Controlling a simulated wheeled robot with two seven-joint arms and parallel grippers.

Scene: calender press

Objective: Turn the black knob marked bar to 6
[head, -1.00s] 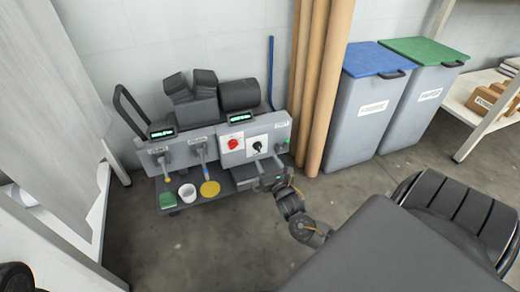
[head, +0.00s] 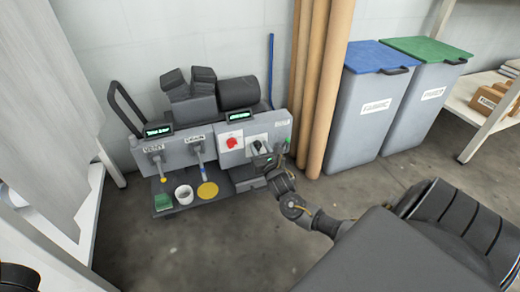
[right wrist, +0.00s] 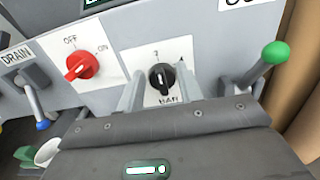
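The black knob (right wrist: 161,77) marked BAR sits on a white plate on the machine's grey front panel. It also shows in the head view (head: 257,146), partly behind my gripper. My right gripper (right wrist: 160,82) is open, its two fingers apart on either side of the knob, with no clear contact. In the head view my right gripper (head: 264,158) is right in front of the knob plate. The digit above the knob and the knob's exact setting are too small to read surely. My left gripper is not in view.
A red OFF/ON switch (right wrist: 82,66) is left of the knob. A green-tipped lever (right wrist: 270,58) is close on the right. DRAIN (head: 201,160) and VENT (head: 158,160) levers are further left. Brown rolls (head: 318,90) stand right of the machine. The floor in front is clear.

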